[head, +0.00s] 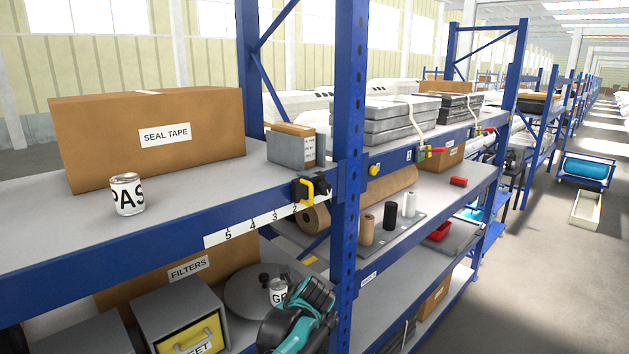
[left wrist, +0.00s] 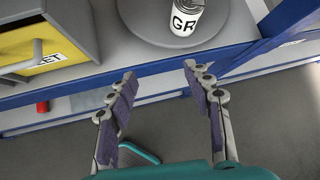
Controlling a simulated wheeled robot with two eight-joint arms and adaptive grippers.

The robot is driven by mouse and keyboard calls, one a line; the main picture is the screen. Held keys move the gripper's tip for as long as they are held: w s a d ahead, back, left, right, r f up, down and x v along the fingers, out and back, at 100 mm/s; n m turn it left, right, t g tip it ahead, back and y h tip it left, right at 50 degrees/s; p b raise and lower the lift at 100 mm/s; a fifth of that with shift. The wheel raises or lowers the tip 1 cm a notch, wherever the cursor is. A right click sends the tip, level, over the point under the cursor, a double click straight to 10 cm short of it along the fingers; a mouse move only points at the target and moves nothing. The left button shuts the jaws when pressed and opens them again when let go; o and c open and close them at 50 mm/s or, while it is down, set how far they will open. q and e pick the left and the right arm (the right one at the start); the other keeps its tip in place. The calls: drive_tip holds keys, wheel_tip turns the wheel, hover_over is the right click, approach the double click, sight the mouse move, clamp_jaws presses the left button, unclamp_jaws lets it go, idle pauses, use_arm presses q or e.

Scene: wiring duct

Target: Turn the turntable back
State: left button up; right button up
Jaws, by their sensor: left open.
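The turntable (head: 243,293) is a round grey disc on the lower shelf, in front of the FILTERS box. A white can marked GR (head: 279,293) stands on it, with small dark knobs (head: 265,280) behind. In the left wrist view the turntable's front rim (left wrist: 150,33) shows at the top, with the can (left wrist: 187,20) on it. My left gripper (left wrist: 158,78) is open and empty, its fingers apart in front of the shelf edge and short of the disc. In the head view my left arm covers the right part of the turntable. My right gripper is not in view.
A grey cabinet with a yellow drawer (head: 190,340) stands left of the turntable. The FILTERS box (head: 188,268) is behind. A blue post (head: 348,180) rises at the right, and the upper shelf's blue beam (head: 150,245) runs above. A white can (head: 127,195) stands on the upper shelf.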

use_arm(q)
drive_tip(key=s+a+f+n+h+b, duration=0.1)
drive_tip(key=s+a+f+n+b, duration=0.2)
drive_tip(key=s+f+n+b, duration=0.4)
drive_tip(key=s+a+f+n+h+b, duration=0.1)
drive_tip(key=s+a+f+n+b, duration=0.2)
drive_tip(key=s+f+n+b, duration=0.5)
drive_tip(key=s+a+f+n+h+b, duration=0.2)
drive_tip(key=s+f+n+b, duration=0.5)
drive_tip(key=s+f+n, duration=0.5)
drive_tip(key=s+a, duration=0.1)
drive_tip(key=s, duration=0.1)
drive_tip(key=shift+s+a+f, duration=0.25)
drive_tip(key=shift+s+f, duration=0.05)
